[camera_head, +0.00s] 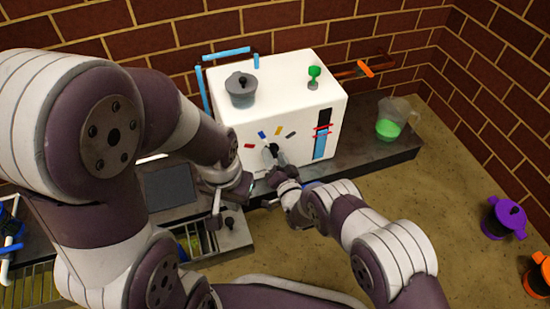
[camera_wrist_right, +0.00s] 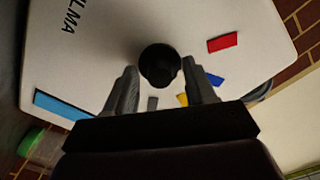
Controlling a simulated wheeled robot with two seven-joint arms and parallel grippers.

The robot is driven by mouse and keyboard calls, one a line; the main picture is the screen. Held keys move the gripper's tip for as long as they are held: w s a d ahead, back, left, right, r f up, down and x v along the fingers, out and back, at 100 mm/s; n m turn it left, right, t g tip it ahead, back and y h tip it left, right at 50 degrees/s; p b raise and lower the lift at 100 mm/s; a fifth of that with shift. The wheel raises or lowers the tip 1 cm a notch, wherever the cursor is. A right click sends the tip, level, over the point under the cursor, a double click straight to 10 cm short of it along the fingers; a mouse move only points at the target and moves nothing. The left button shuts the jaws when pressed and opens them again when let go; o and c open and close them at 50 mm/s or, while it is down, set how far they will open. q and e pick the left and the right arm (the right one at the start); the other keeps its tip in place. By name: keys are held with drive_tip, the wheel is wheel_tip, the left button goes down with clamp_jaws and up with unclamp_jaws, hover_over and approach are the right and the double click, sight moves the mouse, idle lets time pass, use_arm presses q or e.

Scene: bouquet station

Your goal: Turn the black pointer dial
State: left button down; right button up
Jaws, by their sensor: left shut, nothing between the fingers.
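The black pointer dial (camera_head: 274,148) is on the front of a white machine (camera_head: 232,122), below an arc of red, blue, yellow and grey marks. In the right wrist view the dial (camera_wrist_right: 160,66) shows as a round black knob; which way its pointer faces is too dark to tell. My right gripper (camera_head: 275,158) is at the dial. Its open fingers (camera_wrist_right: 160,78) lie on either side of the knob with thin gaps visible; contact is not clear. My left gripper (camera_head: 230,202) is shut and empty, left of and below the dial.
A grey lidded pot (camera_head: 241,92) and a green knob (camera_head: 314,74) are on the machine's top. A jug of green liquid (camera_head: 392,124) stands to its right. Purple (camera_head: 504,217) and orange (camera_head: 540,276) pots are at the far right. A drawer-like box (camera_head: 232,240) is below my left gripper.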

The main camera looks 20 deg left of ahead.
drive_tip(key=p+v, duration=0.7)
drive_tip(key=v, duration=0.5)
drive_tip(key=shift+s+d, duration=0.2)
drive_tip(key=shift+s, duration=0.05)
